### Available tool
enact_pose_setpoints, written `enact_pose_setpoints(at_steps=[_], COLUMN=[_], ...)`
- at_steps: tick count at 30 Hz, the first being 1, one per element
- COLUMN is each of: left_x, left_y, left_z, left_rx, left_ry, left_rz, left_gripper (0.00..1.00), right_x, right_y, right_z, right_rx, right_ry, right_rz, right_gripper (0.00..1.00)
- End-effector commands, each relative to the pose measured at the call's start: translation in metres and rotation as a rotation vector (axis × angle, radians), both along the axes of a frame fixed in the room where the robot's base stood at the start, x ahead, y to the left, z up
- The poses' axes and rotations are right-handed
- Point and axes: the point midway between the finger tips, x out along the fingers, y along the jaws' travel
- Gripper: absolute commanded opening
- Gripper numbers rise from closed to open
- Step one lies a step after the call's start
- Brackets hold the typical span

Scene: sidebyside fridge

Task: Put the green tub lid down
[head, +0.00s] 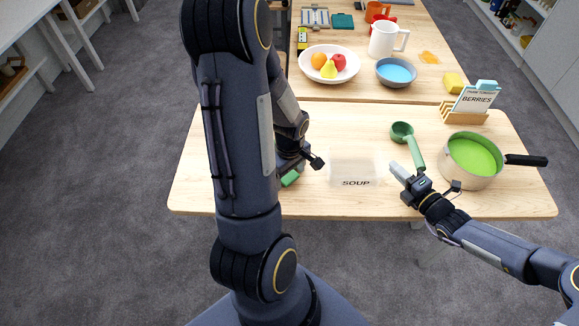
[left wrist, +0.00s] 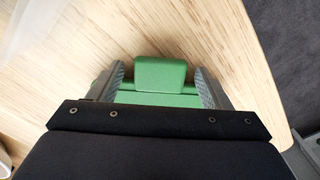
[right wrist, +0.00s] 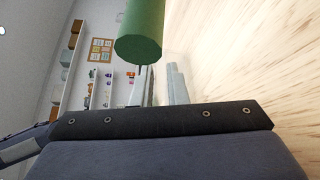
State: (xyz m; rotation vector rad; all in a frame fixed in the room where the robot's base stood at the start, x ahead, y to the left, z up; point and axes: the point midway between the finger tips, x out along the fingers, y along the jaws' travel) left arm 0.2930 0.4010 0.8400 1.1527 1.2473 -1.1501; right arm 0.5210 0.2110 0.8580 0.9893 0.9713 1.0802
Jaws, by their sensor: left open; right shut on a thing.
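The green tub lid (head: 289,179) lies on the near table, left of the clear tub marked SOUP (head: 355,172). My arm partly hides it in the head view. In the left wrist view the lid (left wrist: 135,97) lies flat with its raised block-shaped grip (left wrist: 160,74) standing between the fingers of my left gripper (left wrist: 160,71). That gripper is open, with a gap on each side of the grip. My right gripper (head: 404,170) is shut on the green ladle (head: 416,154) by its handle, whose end shows in the right wrist view (right wrist: 139,45).
A pot of green soup (head: 474,158) stands at the right, its black handle pointing right. A card holder (head: 463,115) with a BERRIES card is behind it. A fruit bowl (head: 329,64) and blue bowl (head: 396,72) stand further back. The table is bare behind the tub.

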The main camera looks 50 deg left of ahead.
Motion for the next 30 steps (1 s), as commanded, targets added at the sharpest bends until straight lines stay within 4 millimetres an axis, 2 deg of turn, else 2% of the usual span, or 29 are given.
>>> enact_pose_setpoints(at_steps=[1,5,12,18,23,30], left_x=[0.001,0.002,0.002,0.001,0.000,0.000], left_y=[0.001,0.001,0.000,0.000,0.000,0.000], left_z=[0.004,0.025,0.078,0.109,0.119,0.120], left_rx=[0.002,0.005,0.004,0.002,0.001,0.000], left_ry=[-0.004,-0.008,-0.009,-0.006,-0.002,-0.001], left_rz=[0.000,-0.001,0.000,0.000,0.000,0.000], left_gripper=[0.72,0.72,0.72,0.72,0.72,0.72], right_x=[-0.002,-0.002,-0.002,-0.002,-0.002,-0.002], right_y=[-0.002,-0.002,-0.002,-0.002,-0.002,-0.002], right_z=[-0.008,-0.008,-0.008,-0.008,-0.008,-0.008], right_rx=[-0.018,-0.018,-0.019,-0.019,-0.019,-0.018], right_ry=[0.005,0.005,0.005,0.005,0.005,0.005], right_rz=[0.002,0.002,0.002,0.002,0.002,0.001], right_gripper=[0.00,0.00,0.00,0.00,0.00,0.00])
